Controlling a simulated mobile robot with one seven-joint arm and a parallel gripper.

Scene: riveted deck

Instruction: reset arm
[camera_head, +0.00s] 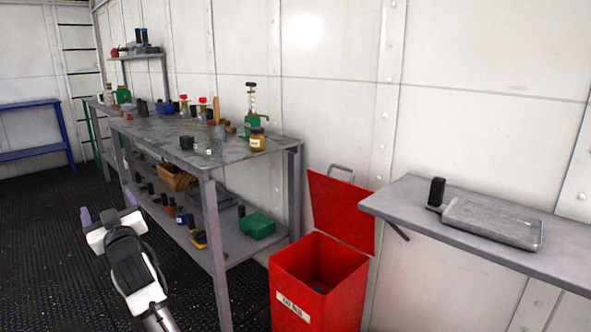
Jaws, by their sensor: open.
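My gripper (108,207) is at the lower left of the head view, at the end of my white and black arm. Its two fingers stand apart with nothing between them, so it is open and empty. It is over the dark floor (50,240), in front of the long grey workbench (175,150). The gripper looks clear of the bench, though its exact distance from it is hard to judge.
Floor at left looks clear.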

